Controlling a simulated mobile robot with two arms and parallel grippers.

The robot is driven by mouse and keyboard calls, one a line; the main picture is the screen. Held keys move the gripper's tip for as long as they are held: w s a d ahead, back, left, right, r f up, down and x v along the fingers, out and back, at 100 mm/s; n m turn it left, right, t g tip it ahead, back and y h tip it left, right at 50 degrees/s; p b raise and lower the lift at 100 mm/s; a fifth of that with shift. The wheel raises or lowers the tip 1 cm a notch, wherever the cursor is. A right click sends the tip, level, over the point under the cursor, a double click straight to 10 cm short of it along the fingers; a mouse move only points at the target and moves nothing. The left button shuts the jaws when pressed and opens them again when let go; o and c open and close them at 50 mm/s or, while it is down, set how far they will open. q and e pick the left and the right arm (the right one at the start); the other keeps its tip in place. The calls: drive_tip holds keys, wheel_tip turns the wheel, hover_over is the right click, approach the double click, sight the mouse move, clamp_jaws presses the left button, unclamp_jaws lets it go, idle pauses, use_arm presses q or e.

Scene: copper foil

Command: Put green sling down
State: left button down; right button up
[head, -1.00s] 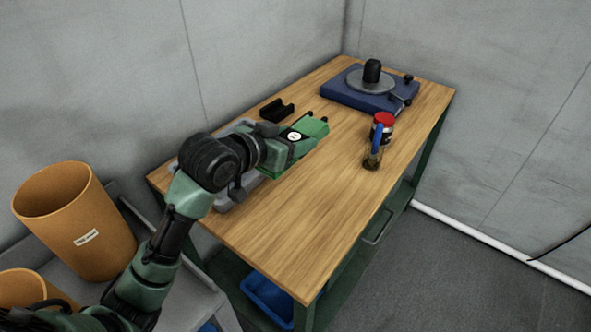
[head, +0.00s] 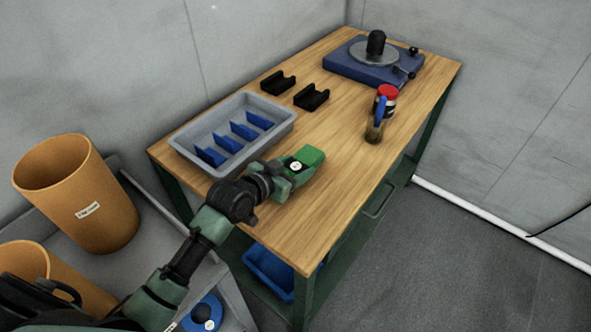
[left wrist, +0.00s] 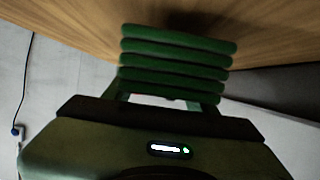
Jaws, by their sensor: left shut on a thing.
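The green sling (head: 309,156) is at the tip of my left gripper (head: 293,168), over the front half of the wooden table, right of the grey tray. In the left wrist view the sling (left wrist: 178,63) looks like a stack of dark green folds across the fingers. My left gripper is shut on it. The wooden tabletop (left wrist: 275,45) shows behind the sling; I cannot tell whether the sling touches it. My right gripper is in neither view.
A grey tray (head: 284,128) with blue dividers and two black holders (head: 277,82) (head: 311,96) stand on the table (head: 299,228). Orange bins (head: 75,195) stand left.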

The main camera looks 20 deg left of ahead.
use_arm(q)
drive_tip(key=shift+f, duration=0.45)
drive_tip(key=c, duration=0.9)
unclamp_jaws()
drive_tip(key=shift+f, duration=0.25)
drive_tip(key=o, duration=0.4)
drive_tip(key=shift+r, duration=0.1)
